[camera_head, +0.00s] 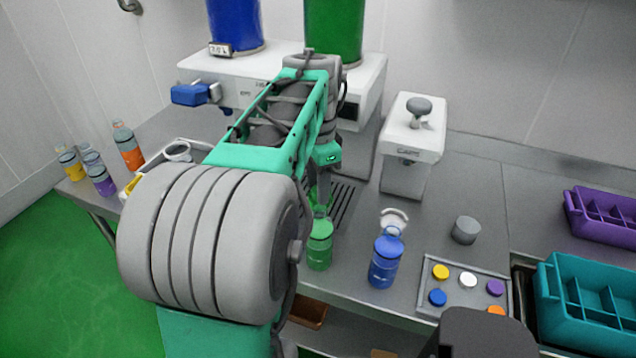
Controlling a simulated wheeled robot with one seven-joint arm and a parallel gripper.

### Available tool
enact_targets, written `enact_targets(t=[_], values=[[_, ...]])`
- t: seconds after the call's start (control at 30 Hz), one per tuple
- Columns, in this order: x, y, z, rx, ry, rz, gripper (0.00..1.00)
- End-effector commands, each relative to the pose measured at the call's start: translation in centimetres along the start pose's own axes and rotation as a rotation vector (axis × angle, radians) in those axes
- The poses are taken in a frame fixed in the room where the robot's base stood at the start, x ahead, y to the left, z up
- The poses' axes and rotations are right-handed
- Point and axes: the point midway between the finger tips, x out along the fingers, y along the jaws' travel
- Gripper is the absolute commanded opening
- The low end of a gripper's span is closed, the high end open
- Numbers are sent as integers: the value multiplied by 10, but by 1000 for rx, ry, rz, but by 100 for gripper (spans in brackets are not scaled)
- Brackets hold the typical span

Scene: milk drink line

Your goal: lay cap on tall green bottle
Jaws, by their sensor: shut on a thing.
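A green bottle (320,248) stands upright on the grey counter, just right of my arm. My gripper (321,195) points down directly over the bottle's neck and is mostly hidden by my own arm. It is shut on the cap, which is too small and too covered to make out clearly. I cannot tell whether the cap touches the bottle's mouth. The cap tray (430,293) at the front right holds yellow, white, purple, blue and orange caps, and no green cap shows in it.
A blue bottle (385,265) stands close to the right of the green one. A white capping machine (405,165) is behind, with a grey cylinder (466,230) nearby. Teal (585,335) and purple (590,235) crates stand at right. Several bottles (128,150) stand at far left.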

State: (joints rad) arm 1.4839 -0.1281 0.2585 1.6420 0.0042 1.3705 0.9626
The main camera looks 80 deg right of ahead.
Motion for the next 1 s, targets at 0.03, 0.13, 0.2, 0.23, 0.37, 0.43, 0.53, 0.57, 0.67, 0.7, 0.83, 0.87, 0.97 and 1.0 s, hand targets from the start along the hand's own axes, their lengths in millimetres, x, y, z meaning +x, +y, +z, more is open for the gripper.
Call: enact_targets(t=[0.03, 0.13, 0.2, 0.23, 0.37, 0.43, 0.53, 0.57, 0.67, 0.7, 0.83, 0.87, 0.97, 1.0], values=[[5, 0, 0, -1, 0, 0, 0], [10, 0, 0, -2, 0, 0, 0], [13, 0, 0, -2, 0, 0, 0], [14, 0, 1, -2, 0, 0, 0], [20, 0, 1, -3, 0, 0, 0], [24, 0, 1, -3, 0, 0, 0], [28, 0, 1, -3, 0, 0, 0], [30, 0, 1, -3, 0, 0, 0], [34, 0, 1, -3, 0, 0, 0], [36, 0, 1, -3, 0, 0, 0], [41, 0, 1, -3, 0, 0, 0], [42, 0, 1, -3, 0, 0, 0], [45, 0, 1, -3, 0, 0, 0], [46, 0, 1, -3, 0, 0, 0]])
